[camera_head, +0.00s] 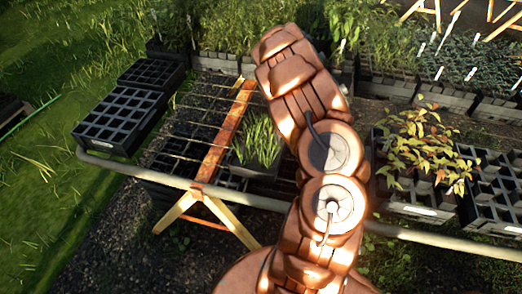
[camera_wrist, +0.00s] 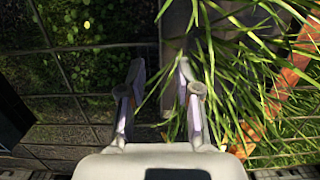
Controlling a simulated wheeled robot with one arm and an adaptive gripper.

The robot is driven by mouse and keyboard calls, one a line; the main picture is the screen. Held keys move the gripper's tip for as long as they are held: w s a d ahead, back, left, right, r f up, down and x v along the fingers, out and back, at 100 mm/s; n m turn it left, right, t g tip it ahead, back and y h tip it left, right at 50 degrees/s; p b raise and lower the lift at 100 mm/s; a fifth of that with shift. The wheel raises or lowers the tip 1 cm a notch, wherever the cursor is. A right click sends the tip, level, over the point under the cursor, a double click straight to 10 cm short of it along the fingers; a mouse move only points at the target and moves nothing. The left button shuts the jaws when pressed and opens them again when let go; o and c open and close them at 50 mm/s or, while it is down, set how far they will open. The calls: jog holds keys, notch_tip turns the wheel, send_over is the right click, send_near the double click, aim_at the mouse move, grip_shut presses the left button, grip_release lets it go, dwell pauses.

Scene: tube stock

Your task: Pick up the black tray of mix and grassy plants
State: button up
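A small black tray (camera_head: 255,170) with upright green grassy plants (camera_head: 259,139) sits on the wire-mesh bench, just left of my arm in the head view. In the wrist view the grass (camera_wrist: 235,85) fills the right side, and a dark grey surface, seemingly the tray's side (camera_wrist: 181,22), shows at the top. My gripper (camera_wrist: 160,70) is open, its two fingers apart with nothing seen held between them. Its right finger overlaps the grass and grey surface; I cannot tell whether it touches them. In the head view my gripper is hidden behind my arm.
An orange-brown wooden beam (camera_head: 224,132) runs along the bench left of the grass. Empty black cell trays (camera_head: 119,117) stand at the left. A leafy reddish plant (camera_head: 424,143) and more black trays (camera_head: 494,178) stand at the right. A grey rail (camera_head: 258,201) crosses the front.

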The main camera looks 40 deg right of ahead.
aim_at(283, 147)
jog(key=shift+s+a+f+p, duration=0.15)
jog(key=shift+f+p, duration=0.15)
jog(key=shift+f, duration=0.4)
jog(key=shift+a+f+p, duration=0.1)
jog(key=shift+f+p, duration=0.15)
jog(key=shift+f, duration=0.4)
jog(key=shift+s+a+f+p, duration=0.15)
jog(key=shift+f+p, duration=0.15)
jog(key=shift+f, duration=0.4)
jog(key=shift+w, duration=0.1)
grip_shut()
